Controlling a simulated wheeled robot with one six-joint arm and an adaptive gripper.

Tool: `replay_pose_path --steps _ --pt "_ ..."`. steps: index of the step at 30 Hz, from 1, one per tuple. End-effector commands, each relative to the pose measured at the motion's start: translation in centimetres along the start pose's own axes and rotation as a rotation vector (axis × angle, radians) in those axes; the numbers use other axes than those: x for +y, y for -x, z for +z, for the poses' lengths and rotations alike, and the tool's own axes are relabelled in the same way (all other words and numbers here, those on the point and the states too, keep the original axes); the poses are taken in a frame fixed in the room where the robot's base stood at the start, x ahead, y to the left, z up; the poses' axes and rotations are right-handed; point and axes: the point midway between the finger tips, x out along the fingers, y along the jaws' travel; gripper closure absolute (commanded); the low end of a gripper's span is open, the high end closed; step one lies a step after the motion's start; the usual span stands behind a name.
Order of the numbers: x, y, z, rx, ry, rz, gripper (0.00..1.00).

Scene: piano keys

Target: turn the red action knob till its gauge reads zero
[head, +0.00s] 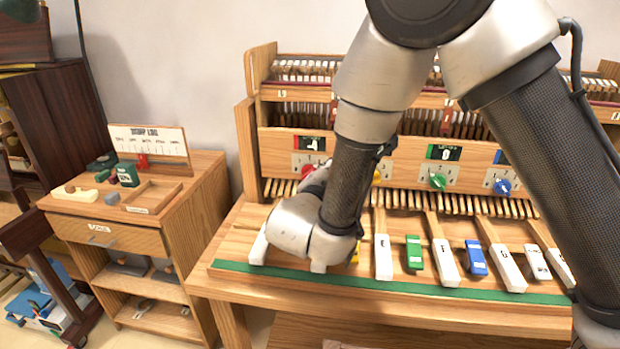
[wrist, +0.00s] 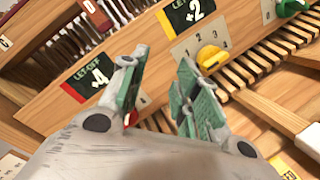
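The red knob (head: 307,171) sits on the wooden panel at the left, below its gauge (head: 309,143). In the wrist view only a sliver of the red knob (wrist: 130,119) shows beside the left finger; my gripper hides the rest. The gauge (wrist: 98,76), marked LET-OFF, shows a 4; its sign is hard to make out. My gripper (wrist: 160,82) has its green-padded fingers apart, with bare panel visible between them. In the head view my gripper (head: 318,180) is right at the red knob, and contact cannot be told.
A yellow knob (wrist: 211,57) with a +2 gauge (wrist: 194,14) is close on the right. Green (head: 438,181) and blue (head: 502,187) knobs are farther right. Piano keys (head: 383,258) lie below the panel. A wooden cabinet (head: 150,215) stands at the left.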

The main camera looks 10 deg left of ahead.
Motion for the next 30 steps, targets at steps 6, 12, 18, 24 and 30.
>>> replay_pose_path --steps 6,12,18,24,30 --pt "0.7 5.6 -8.0 0.159 0.051 0.189 0.69" --pt "1.2 3.7 -8.7 0.167 0.050 0.199 0.69" --pt "1.8 0.4 -9.3 0.166 0.051 0.198 0.69" --pt "2.2 -1.4 -9.6 0.167 0.050 0.200 0.69" --pt "2.2 -1.6 -9.6 0.168 0.051 0.200 0.69"
